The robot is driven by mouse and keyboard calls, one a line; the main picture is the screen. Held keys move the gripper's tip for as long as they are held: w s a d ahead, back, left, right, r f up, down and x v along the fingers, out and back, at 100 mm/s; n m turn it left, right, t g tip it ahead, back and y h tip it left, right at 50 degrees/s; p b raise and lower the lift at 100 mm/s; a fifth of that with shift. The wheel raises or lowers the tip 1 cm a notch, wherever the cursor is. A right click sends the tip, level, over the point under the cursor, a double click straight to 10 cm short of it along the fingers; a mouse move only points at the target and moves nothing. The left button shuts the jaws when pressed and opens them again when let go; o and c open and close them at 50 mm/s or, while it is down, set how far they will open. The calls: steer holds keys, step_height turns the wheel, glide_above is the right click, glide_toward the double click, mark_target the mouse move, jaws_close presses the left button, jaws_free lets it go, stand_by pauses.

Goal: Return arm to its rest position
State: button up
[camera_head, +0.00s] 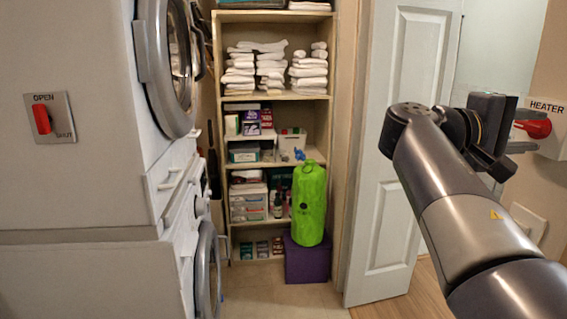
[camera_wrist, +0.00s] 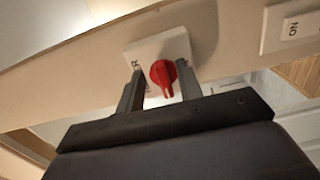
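My arm (camera_head: 455,215) reaches up from the lower right in the head view. My gripper (camera_head: 527,130) is at its end, close to the red heater knob (camera_head: 537,128) on a white wall plate labelled HEATER. In the wrist view my gripper (camera_wrist: 159,70) has its two fingers apart, with the red knob (camera_wrist: 163,73) showing between them. A gap shows on each side of the knob, so the gripper looks open and empty. How far the fingertips are from the plate is hard to tell.
A white door (camera_head: 405,140) stands open just left of my arm. Shelves (camera_head: 270,98) hold towels and boxes at the back. A green bag (camera_head: 309,205) rests on a purple box (camera_head: 307,260). Stacked machines (camera_head: 180,190) and a red OPEN/SHUT switch (camera_head: 41,119) are at left.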

steer(key=shift+d, duration=0.65)
